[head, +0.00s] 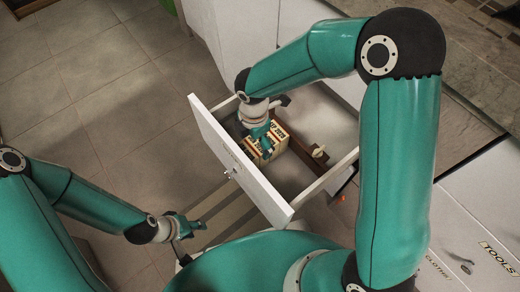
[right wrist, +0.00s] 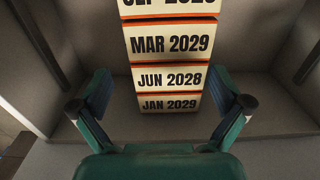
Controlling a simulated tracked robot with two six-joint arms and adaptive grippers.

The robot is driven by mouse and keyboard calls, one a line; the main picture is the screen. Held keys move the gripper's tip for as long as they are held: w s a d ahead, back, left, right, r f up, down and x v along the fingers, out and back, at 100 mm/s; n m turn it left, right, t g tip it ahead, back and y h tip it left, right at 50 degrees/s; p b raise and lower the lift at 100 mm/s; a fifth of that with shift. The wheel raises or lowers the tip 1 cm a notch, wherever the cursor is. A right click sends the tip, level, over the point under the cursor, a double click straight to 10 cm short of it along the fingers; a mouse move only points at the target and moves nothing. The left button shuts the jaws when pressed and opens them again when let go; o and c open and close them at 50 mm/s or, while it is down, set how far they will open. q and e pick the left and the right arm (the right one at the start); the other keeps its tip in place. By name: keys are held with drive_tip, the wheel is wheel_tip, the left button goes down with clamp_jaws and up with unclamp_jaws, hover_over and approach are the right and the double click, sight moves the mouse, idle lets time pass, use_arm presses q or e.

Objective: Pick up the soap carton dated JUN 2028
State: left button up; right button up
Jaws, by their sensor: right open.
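In the right wrist view, a row of cream cartons with black dates stands in the drawer. The JUN 2028 carton (right wrist: 170,79) lies between the MAR 2029 carton (right wrist: 170,44) and the JAN 2029 carton (right wrist: 170,104). Another carton (right wrist: 165,8) above is cut off by the frame edge. My right gripper (right wrist: 161,95) is open, with one finger on each side of the row and apart from it. In the head view, my right gripper (head: 260,138) is down inside the drawer, partly covering the cartons (head: 278,136). My left gripper (head: 190,232) is open and empty, outside the drawer.
The white drawer (head: 232,158) is pulled out, its walls close around my right gripper. A brown divider (head: 303,142) with a small pale item (head: 319,153) lies right of the cartons. Tiled floor (head: 120,90) is clear at left.

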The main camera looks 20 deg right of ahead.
drive_tip(key=f, duration=0.1)
drive_tip(key=f+b, duration=0.2)
drive_tip(key=f, duration=0.1)
drive_tip(key=shift+s+d, duration=0.15)
drive_tip(key=shift+s, duration=0.15)
drive_tip(key=shift+f, duration=0.45)
drive_tip(key=c, duration=1.2)
drive_tip(key=shift+r, duration=0.15)
